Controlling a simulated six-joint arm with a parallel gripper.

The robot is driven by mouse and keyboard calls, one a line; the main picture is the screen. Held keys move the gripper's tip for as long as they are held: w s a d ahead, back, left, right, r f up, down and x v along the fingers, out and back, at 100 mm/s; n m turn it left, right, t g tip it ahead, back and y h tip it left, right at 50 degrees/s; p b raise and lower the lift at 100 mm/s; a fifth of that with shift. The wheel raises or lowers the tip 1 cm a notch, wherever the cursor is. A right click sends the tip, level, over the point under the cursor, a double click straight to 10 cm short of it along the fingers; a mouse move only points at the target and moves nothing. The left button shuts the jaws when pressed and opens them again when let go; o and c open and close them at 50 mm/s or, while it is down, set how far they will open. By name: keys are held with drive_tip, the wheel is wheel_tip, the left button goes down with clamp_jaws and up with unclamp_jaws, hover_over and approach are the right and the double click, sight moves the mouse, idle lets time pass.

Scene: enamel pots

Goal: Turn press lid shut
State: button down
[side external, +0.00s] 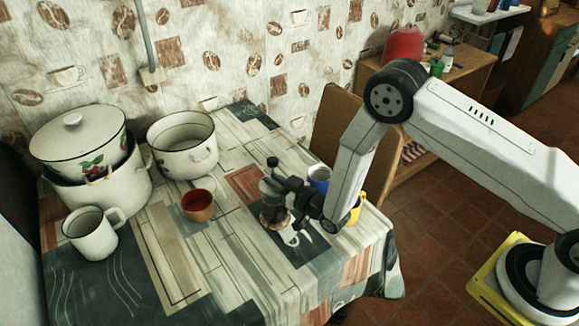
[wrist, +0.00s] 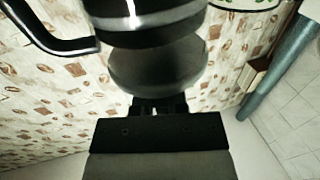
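The press (side external: 270,190) stands on the cloth-covered table in the side view, with a dark knob (side external: 272,162) on top. My gripper (side external: 300,198) is at the press's right side, at about the height of its upper body, and partly hides it. In the wrist view a dark, shiny rounded part of the press (wrist: 155,65) fills the upper middle, with a black curved handle (wrist: 45,38) at left. My gripper's fingers (wrist: 158,106) end at or just behind that dark part. Their tips are hidden, so contact and opening cannot be told. The lid's seating and turn are unclear.
A red-brown cup (side external: 198,206) stands left of the press, a blue mug (side external: 318,180) close at right. A white mug (side external: 92,234), a lidded pot (side external: 80,140) and an open pot (side external: 183,145) are farther left. The table front (side external: 230,270) is clear.

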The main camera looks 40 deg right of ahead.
drive_tip(key=shift+m+h, duration=0.4)
drive_tip(key=shift+h, duration=0.2)
drive_tip(key=shift+a+m+t+h, duration=0.1)
drive_tip(key=shift+m+t+h, duration=0.2)
drive_tip(key=shift+m+h, duration=0.8)
drive_tip(key=shift+h, duration=0.6)
drive_tip(key=c, duration=0.6)
unclamp_jaws()
drive_tip(key=shift+c, duration=0.2)
drive_tip(key=s, duration=0.7)
drive_tip(key=shift+s, duration=0.4)
drive_tip(key=shift+r, duration=0.1)
